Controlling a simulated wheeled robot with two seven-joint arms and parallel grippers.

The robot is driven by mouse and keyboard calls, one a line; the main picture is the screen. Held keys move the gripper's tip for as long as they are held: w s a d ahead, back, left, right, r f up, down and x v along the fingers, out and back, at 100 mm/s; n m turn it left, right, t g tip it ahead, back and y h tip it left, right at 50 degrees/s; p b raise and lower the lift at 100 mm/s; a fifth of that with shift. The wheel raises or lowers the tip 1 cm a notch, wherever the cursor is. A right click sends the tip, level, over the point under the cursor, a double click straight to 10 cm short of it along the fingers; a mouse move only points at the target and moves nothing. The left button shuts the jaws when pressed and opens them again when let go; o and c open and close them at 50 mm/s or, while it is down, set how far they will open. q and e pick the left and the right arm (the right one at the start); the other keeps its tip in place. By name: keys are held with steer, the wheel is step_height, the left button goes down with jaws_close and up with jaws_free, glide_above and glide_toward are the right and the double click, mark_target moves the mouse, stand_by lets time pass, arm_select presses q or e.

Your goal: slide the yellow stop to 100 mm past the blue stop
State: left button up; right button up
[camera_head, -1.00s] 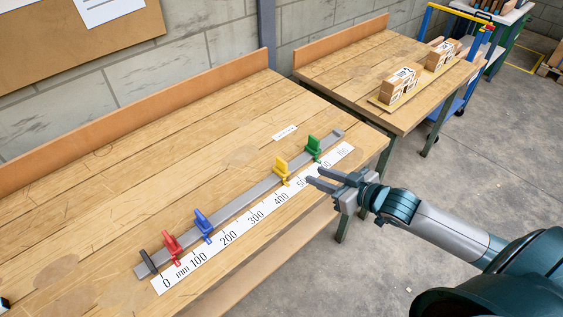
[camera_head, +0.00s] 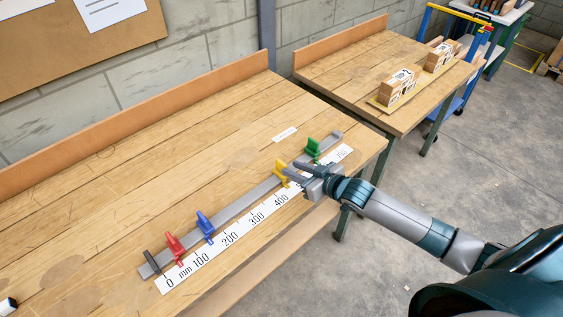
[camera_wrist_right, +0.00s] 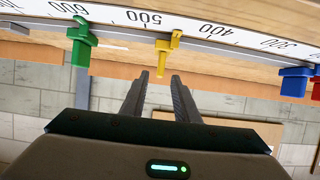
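The yellow stop (camera_head: 280,169) sits on the grey rail (camera_head: 243,201), near the 500 end of the scale, and my right gripper partly covers it. The blue stop (camera_head: 205,223) stands on the same rail, between the 100 and 200 labels. My right gripper (camera_head: 291,170) is open at the yellow stop. In the right wrist view the yellow stop (camera_wrist_right: 163,55) lies ahead of the gap between the open fingertips (camera_wrist_right: 159,75). I see no clear grip on it. My left gripper is not clearly in view.
A red stop (camera_head: 175,247) stands left of the blue one, and a green stop (camera_head: 313,149) right of the yellow one. The white millimetre scale (camera_head: 215,253) runs along the rail's front. A small dark-and-white object (camera_head: 9,305) is cut off at lower left. The rail between blue and yellow is clear.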

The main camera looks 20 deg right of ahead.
mark_target(281, 164)
steer(key=shift+p+x, duration=0.6)
steer(key=shift+x, duration=2.75)
jaws_close()
